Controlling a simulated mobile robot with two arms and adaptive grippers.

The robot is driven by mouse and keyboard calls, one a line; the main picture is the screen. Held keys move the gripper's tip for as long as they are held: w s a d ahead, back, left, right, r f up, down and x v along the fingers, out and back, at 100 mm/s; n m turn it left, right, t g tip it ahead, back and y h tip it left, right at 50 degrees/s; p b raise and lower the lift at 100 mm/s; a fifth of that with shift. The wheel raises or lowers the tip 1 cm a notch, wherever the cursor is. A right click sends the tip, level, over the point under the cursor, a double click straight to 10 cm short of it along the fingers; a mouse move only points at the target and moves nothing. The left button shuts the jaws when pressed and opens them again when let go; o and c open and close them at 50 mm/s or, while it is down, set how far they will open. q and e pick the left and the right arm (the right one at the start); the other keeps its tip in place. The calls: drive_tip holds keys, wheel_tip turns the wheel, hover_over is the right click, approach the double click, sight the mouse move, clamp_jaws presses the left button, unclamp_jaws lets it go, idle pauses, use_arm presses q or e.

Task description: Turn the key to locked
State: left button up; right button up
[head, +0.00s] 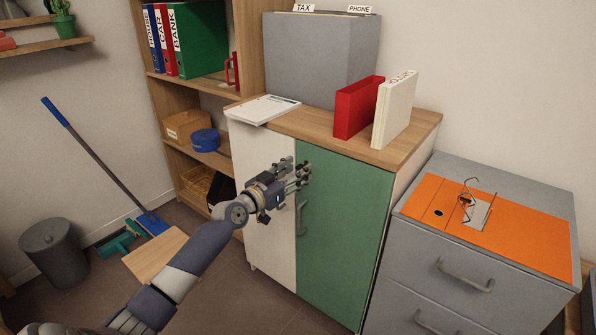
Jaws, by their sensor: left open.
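A low cabinet has a white left door (266,225) and a green right door (345,225) with a curved green handle (302,218). My left gripper (298,174) is open in front of the cabinet, near the seam between the two doors and above the handle. Its fingers point right, across the upper part of the green door's left edge. I cannot make out a key or a lock; the gripper covers that part of the doors. I cannot tell whether the fingers touch anything. The doors look closed. My right gripper is not in view.
On the cabinet top (310,130) stand a grey file box (320,60), a red binder (358,107), a white binder (395,108) and a paper pad (263,109). A grey drawer unit (450,270) bears an open orange binder (520,238). A wooden board (157,255) lies at left.

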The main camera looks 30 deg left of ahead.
use_arm(q)
drive_tip(key=shift+w, duration=0.75)
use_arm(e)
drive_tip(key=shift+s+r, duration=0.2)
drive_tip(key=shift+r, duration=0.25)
use_arm(q)
drive_tip(key=c, duration=1.1)
drive_tip(key=shift+o, duration=0.2)
